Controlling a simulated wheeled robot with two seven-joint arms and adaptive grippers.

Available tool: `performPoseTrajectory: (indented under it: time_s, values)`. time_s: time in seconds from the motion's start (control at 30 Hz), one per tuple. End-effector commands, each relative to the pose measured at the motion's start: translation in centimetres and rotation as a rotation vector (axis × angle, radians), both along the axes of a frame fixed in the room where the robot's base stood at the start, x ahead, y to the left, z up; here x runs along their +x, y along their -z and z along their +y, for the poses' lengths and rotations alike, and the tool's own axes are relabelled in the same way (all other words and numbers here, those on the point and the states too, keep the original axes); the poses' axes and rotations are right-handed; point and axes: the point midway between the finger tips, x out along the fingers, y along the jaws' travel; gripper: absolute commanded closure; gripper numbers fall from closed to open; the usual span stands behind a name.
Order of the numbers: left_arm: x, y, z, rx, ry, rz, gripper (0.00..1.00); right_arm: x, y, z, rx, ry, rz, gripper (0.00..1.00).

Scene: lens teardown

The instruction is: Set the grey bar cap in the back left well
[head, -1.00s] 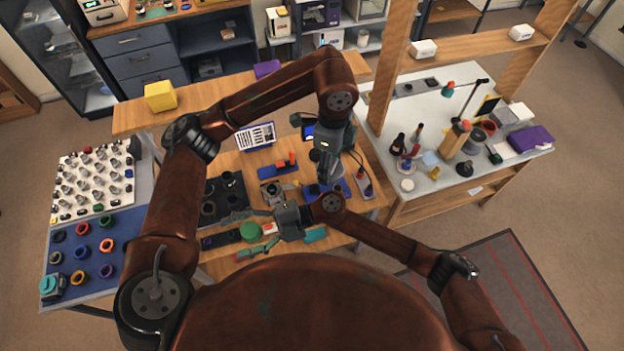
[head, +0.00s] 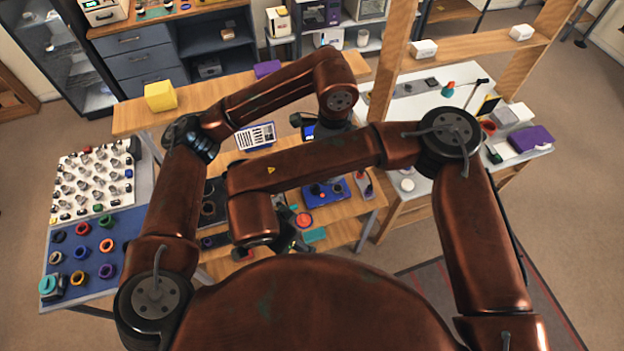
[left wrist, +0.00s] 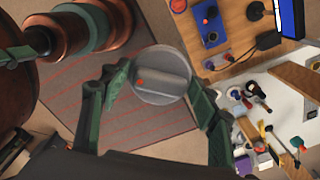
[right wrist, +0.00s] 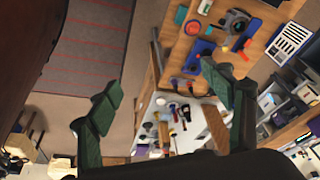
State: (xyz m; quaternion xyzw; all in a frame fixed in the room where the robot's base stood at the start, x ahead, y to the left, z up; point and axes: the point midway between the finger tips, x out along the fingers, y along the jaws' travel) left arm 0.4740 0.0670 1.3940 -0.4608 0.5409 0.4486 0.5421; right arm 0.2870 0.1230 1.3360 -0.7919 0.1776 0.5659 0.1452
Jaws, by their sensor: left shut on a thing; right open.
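In the left wrist view, the grey bar cap (left wrist: 161,84) is a round grey disc with a raised bar across it and a small orange mark. My left gripper (left wrist: 160,92) is shut on it, with its green fingers on either side. My right gripper (right wrist: 165,100) is open and empty in the right wrist view. A black tray with round wells (head: 208,213) shows only in part at the left of my right forearm; I cannot make out its back left well.
A blue mat (head: 92,243) with coloured rings and a white board (head: 68,180) with small parts lie at the left. A printed card (head: 255,137) stands at the bench's back. A white bench (right wrist: 145,130) with bottles is at the right. My right arm crosses above the wooden bench.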

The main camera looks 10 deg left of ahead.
Motion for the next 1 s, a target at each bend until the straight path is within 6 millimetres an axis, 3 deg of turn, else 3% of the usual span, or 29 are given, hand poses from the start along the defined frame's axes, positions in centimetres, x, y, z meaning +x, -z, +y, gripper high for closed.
performPoseTrajectory:
  time_s: [0.1,0.2,0.3,0.43,0.63,1.0]
  values:
    - [0.0,0.0,0.0,0.000,0.000,0.000,0.68,4.4,-3.9,-1.5,-0.096,-0.103,-0.249,0.26]
    - [0.0,0.0,0.0,0.000,0.000,0.000,0.68,6.8,-7.1,-2.2,-0.162,-0.157,-0.406,0.26]
    - [0.0,0.0,0.0,0.000,0.000,0.000,0.68,8.2,-9.5,-2.6,-0.210,-0.189,-0.515,0.26]
    - [0.0,0.0,0.0,0.000,0.000,0.000,0.68,9.1,-11.2,-2.9,-0.242,-0.207,-0.587,0.26]
    - [0.0,0.0,0.0,0.000,0.000,0.000,0.68,10.5,-10.8,-3.3,-0.250,-0.208,-0.602,0.26]
    - [0.0,0.0,0.0,0.000,0.000,0.000,0.68,15.8,-6.9,-4.6,-0.250,-0.207,-0.598,0.26]
